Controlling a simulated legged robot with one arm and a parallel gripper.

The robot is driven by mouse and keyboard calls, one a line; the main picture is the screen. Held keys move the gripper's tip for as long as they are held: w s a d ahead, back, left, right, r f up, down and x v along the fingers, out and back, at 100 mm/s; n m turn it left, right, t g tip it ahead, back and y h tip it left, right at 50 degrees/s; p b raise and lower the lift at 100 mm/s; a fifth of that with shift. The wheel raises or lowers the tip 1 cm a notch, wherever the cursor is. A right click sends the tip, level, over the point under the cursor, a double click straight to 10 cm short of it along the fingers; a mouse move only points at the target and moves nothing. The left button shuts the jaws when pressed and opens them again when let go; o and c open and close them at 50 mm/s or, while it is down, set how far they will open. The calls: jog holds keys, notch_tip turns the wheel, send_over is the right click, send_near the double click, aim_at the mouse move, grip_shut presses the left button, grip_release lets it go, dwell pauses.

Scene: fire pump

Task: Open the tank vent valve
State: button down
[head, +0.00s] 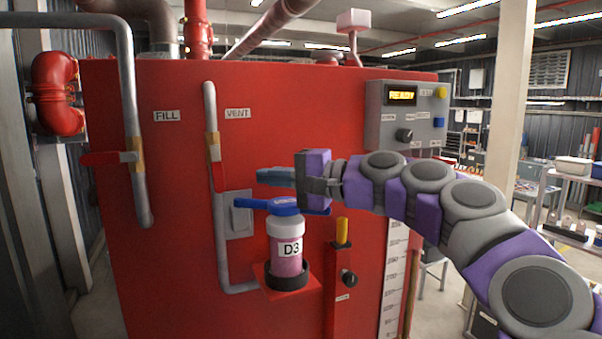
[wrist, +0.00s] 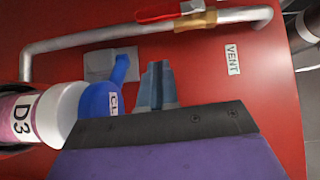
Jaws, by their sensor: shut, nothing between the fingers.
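The vent pipe (head: 211,105) is a grey vertical pipe on the red tank (head: 165,220), beside the VENT label (head: 237,113). Its brass valve body (head: 213,147) carries a red lever (head: 219,177) that points down, roughly along the pipe. In the wrist view the lever (wrist: 165,12) and brass body (wrist: 195,20) show at the top edge, and the VENT label (wrist: 232,59) is at right. My gripper (head: 260,176) is shut and empty, right of the lever and apart from it. Its fingertips (wrist: 157,85) show in the wrist view.
A D3 bottle (head: 288,245) with a blue top lever (head: 270,206) stands on a red bracket just below my gripper. A grey plate (head: 238,215) is behind it. The FILL pipe (head: 128,90) with a horizontal red lever (head: 100,158) is at left. A control box (head: 405,118) is at right.

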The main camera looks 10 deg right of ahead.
aim_at(217, 169)
jog(key=s+a, duration=0.1)
jog(key=a, duration=0.5)
jog(key=shift+s+f+m+y, duration=0.2)
jog(key=shift+f+m+y, duration=0.1)
dwell(0.4)
jog(key=shift+d, duration=0.1)
